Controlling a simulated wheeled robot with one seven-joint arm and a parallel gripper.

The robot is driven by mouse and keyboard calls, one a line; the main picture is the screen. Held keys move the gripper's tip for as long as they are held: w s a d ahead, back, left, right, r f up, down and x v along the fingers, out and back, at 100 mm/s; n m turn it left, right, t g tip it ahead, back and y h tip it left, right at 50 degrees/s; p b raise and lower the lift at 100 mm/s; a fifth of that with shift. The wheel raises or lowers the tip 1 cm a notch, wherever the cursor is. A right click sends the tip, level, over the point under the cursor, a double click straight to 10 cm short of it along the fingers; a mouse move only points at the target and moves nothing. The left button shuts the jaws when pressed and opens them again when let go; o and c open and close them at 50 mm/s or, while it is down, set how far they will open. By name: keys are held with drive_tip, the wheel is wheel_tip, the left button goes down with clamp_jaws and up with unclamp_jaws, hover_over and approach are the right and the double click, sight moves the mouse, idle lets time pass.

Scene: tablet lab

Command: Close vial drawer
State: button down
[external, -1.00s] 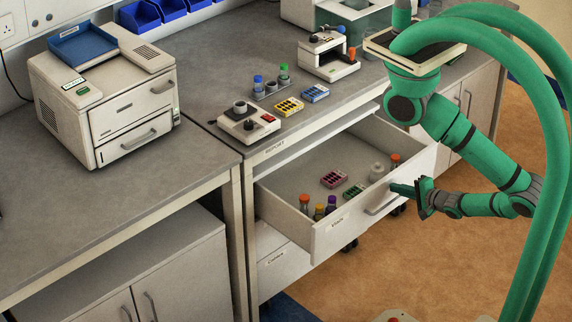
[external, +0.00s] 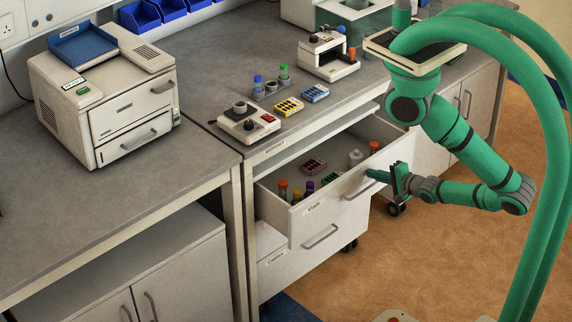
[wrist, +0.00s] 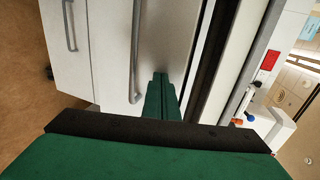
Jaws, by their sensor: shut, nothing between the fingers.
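The vial drawer (external: 312,218) is partly open under the bench, its front marked with a label. Inside it are several capped vials (external: 296,191), a pink rack (external: 313,166), a green rack (external: 332,179) and a white bottle (external: 356,157). My gripper (external: 371,174) is shut and empty, with its fingertips at the drawer front near its handle (external: 358,190). In the wrist view the shut fingers (wrist: 160,82) point at the white drawer front (wrist: 168,40), beside the long handle (wrist: 135,50). Whether they touch the front is hard to tell.
A lower drawer (external: 305,250) with a handle is below. Floor to the right is clear.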

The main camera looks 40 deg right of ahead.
sight(359, 161)
drive_tip(key=w, duration=1.9)
drive_tip(key=shift+w+r, duration=0.1)
drive_tip(key=shift+r, duration=0.05)
drive_tip(key=shift+s+f+v, duration=0.1)
drive_tip(key=shift+f+v, duration=0.15)
drive_tip(key=shift+v, duration=2.15)
drive_tip(key=shift+s+f+v, duration=0.1)
drive_tip(key=shift+f+v, duration=0.1)
drive_tip(key=shift+v, duration=2.15)
drive_tip(key=shift+f+v, duration=0.25)
drive_tip(key=shift+v, duration=2.15)
